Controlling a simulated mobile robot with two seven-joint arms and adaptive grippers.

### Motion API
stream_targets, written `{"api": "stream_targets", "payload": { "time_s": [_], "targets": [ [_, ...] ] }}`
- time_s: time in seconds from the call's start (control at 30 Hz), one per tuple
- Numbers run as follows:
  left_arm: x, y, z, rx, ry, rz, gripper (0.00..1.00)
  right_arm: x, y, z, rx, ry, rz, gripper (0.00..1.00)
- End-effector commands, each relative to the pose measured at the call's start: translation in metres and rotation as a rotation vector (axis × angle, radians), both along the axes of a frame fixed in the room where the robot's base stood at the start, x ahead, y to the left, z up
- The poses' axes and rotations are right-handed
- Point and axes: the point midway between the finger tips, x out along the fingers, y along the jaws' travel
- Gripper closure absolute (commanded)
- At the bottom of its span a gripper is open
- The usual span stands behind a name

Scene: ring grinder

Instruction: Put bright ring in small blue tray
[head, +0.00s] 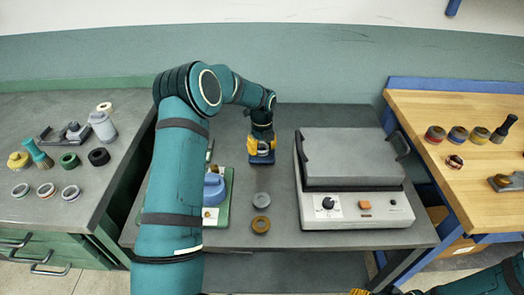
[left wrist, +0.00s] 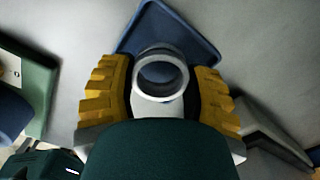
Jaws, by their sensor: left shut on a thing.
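My left gripper (head: 262,147) is over the small blue tray (head: 261,160), at the back middle of the grey table. The left wrist view shows its yellow fingers (left wrist: 160,90) shut on the bright ring (left wrist: 160,97), a silvery ring held between them. The tray also shows there, just beyond and behind the ring (left wrist: 200,35). I cannot tell whether the ring touches the tray floor. In the head view the fingers hide the ring. Of my right gripper (head: 375,291) only a bit of yellow shows at the bottom edge.
A grey ring (head: 261,199) and a brass ring (head: 261,225) lie in front of the tray. Side benches hold several rings (head: 45,189) and jars (head: 102,126).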

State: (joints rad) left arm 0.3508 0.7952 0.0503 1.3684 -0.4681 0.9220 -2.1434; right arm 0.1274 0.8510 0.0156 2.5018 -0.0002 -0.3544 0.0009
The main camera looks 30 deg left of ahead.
Motion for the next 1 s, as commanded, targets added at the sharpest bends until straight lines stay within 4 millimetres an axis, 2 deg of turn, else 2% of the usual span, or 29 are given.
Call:
{"api": "stream_targets", "payload": {
  "time_s": [0.07, 0.47, 0.5, 0.53, 0.87, 1.0],
  "targets": [
    [0.0002, 0.0002, -0.0090, 0.000, -0.001, 0.000, 0.89, 0.0006, 0.0000, -0.0029, 0.000, -0.001, 0.000, 0.49],
    [0.0005, 0.0000, -0.0130, 0.000, -0.002, 0.000, 0.89, 0.0008, 0.0000, -0.0039, 0.000, -0.002, -0.001, 0.49],
    [0.0003, 0.0000, -0.0124, 0.000, -0.001, 0.000, 0.32, 0.0007, -0.0001, -0.0035, 0.000, -0.002, -0.001, 0.49],
    [0.0003, 0.0000, -0.0122, 0.000, -0.002, 0.000, 0.21, 0.0007, -0.0001, -0.0034, 0.000, -0.002, -0.001, 0.49],
    [0.0003, -0.0001, -0.0121, 0.000, -0.001, 0.000, 0.19, 0.0007, 0.0000, -0.0032, 0.000, -0.002, -0.001, 0.49],
    [0.0006, 0.0000, -0.0060, 0.001, -0.003, 0.000, 0.19, 0.0005, -0.0001, -0.0010, 0.000, -0.001, 0.000, 0.49]
  ]
}}
